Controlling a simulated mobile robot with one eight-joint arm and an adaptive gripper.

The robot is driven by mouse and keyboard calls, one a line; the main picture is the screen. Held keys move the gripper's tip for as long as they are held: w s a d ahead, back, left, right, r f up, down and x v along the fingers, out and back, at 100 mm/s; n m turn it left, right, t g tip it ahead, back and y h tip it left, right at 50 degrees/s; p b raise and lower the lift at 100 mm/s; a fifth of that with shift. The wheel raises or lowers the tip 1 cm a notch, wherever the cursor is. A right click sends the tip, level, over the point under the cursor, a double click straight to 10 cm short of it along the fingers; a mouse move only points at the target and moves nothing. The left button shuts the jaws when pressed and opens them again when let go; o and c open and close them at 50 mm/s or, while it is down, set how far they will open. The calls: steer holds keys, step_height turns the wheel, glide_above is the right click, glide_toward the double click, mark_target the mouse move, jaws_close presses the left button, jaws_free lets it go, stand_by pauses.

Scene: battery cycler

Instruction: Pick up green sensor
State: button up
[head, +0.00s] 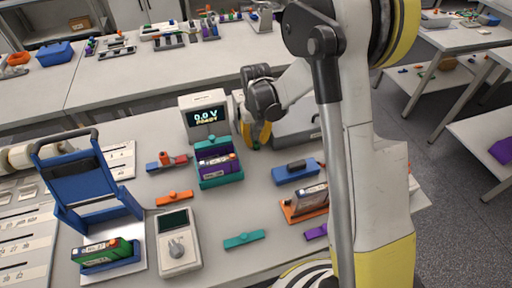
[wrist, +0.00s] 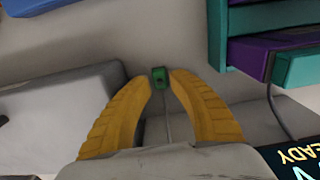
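The green sensor (wrist: 159,77) is a small green block with a dark spot, and a thin grey cable or rod runs from it toward my palm. In the wrist view it lies between the yellow fingertips of my gripper (wrist: 160,78). The fingers are spread on either side of it, with narrow gaps seeming to show, so it does not look gripped. In the head view my gripper (head: 258,132) points down behind the teal and purple holder.
The cycler with its lit display (head: 206,115) and the teal holder (head: 220,181) stand just left of my gripper. A grey box (head: 298,128) is close on its right. A blue block (head: 297,173) and a handheld meter (head: 177,243) are nearer the front.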

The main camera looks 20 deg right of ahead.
mark_target(256, 143)
steer(key=shift+f, duration=0.95)
steer(key=shift+r, duration=0.1)
jaws_close()
step_height(256, 143, up, 10)
steer(key=p, duration=0.3)
